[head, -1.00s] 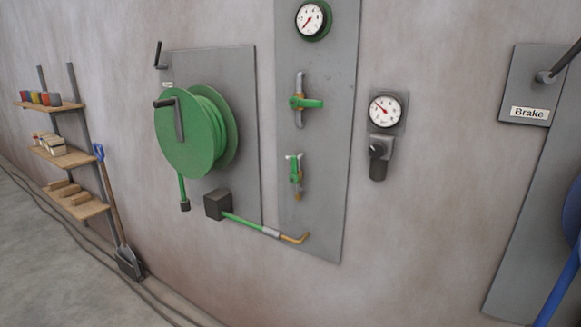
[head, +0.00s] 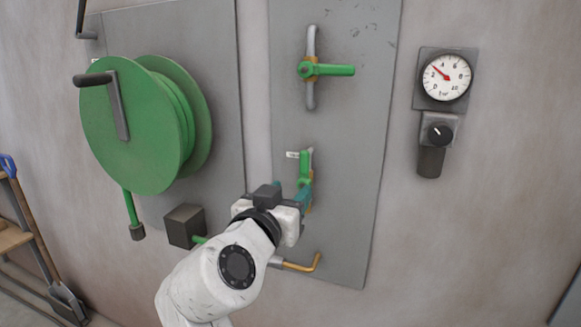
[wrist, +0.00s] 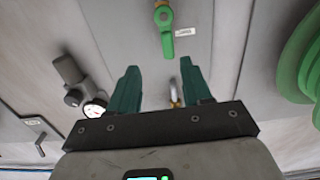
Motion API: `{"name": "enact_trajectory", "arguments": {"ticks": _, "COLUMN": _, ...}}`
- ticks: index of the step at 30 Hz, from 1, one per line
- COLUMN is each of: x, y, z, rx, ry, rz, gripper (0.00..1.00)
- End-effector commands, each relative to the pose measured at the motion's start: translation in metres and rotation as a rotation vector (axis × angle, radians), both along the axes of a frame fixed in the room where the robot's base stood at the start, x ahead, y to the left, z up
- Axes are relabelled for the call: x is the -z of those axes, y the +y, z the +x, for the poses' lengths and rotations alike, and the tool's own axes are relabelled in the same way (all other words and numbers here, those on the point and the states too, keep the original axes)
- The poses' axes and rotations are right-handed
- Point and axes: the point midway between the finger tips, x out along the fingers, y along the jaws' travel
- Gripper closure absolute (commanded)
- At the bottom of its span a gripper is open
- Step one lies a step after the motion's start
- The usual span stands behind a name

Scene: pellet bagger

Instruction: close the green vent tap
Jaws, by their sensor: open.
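The lower green tap (head: 305,168) sits on the grey wall panel, its lever pointing up along the pipe. A small white label (head: 292,154) is beside it, too small to read. In the wrist view the green lever (wrist: 167,38) hangs from a brass body (wrist: 162,14), with the label (wrist: 183,33) to its right. My gripper (wrist: 159,68) is open and empty, its teal fingers pointing towards the panel. The lever shows beyond the fingertips, not between them. In the head view my gripper (head: 304,196) partly hides the tap's lower part.
A second green tap (head: 325,70) is above, its lever across the pipe. A green hose reel (head: 135,125) is left, and a gauge (head: 445,78) with a black knob (head: 439,133) is right. A bent brass pipe (head: 302,266) is below. The panel right of the tap is clear.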

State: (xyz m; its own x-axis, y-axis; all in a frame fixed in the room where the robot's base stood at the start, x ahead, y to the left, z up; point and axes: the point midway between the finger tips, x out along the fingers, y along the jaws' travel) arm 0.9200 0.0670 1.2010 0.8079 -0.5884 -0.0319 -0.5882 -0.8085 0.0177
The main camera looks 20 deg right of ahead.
Motion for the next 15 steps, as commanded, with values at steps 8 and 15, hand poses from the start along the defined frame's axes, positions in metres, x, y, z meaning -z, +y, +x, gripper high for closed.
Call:
{"name": "enact_trajectory", "arguments": {"ticks": 8, "x": -0.016, "y": 0.001, "z": 0.013, "rx": 0.001, "ry": -0.037, "rz": -0.006, "gripper": 0.51}}
{"name": "enact_trajectory", "arguments": {"ticks": 15, "x": -0.016, "y": -0.025, "z": 0.048, "rx": 0.002, "ry": -0.034, "rz": -0.005, "gripper": 0.51}}
